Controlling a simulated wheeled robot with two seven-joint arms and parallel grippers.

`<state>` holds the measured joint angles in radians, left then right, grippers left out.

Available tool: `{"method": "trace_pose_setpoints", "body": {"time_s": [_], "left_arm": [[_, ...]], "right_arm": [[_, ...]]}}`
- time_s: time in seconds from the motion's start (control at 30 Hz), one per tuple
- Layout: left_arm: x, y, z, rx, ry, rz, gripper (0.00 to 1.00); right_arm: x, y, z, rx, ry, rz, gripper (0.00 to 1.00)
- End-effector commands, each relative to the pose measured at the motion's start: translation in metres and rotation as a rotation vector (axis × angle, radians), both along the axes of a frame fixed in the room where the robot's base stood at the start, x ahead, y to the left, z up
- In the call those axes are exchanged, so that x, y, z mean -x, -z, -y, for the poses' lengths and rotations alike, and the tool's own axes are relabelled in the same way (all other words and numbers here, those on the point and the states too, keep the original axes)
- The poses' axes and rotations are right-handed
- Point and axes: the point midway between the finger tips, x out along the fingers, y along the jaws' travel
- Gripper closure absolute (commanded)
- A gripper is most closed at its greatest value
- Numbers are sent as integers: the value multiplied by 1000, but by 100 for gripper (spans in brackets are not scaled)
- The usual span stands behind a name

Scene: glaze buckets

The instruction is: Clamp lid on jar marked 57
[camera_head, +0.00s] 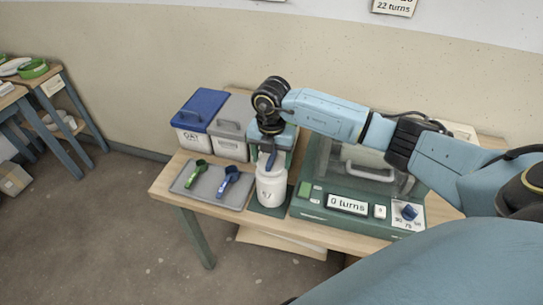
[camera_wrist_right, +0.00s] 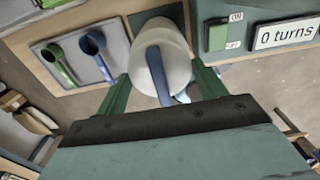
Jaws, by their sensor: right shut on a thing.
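The white jar (camera_head: 270,188) stands upright at the front of the table, left of the green machine. Its dark front number is too small to read surely. In the right wrist view the jar's round white top (camera_wrist_right: 177,45) shows, with a blue-grey bar (camera_wrist_right: 156,68) across it. My right gripper (camera_head: 269,155) reaches down over the jar from above. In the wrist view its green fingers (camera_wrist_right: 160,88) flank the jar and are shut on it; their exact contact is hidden. My left gripper is not in view.
The green machine (camera_head: 310,212) with a "0 turns" display is right of the jar. A grey tray (camera_head: 207,196) with a green and a blue scoop lies left. Blue-lidded (camera_head: 202,106) and grey-lidded (camera_head: 231,128) bins stand behind. Another table (camera_head: 55,77) is far left.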

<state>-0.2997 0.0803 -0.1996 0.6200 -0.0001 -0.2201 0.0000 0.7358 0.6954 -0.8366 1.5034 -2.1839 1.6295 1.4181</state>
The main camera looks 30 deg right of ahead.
Motion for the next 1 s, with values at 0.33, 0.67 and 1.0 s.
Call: {"method": "trace_pose_setpoints", "body": {"time_s": [0.33,0.67,1.0], "left_arm": [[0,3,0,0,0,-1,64],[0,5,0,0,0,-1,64],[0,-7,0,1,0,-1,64]], "right_arm": [[0,4,0,0,0,0,52],[0,7,0,0,0,0,52],[0,5,0,0,125,-1,52]]}}
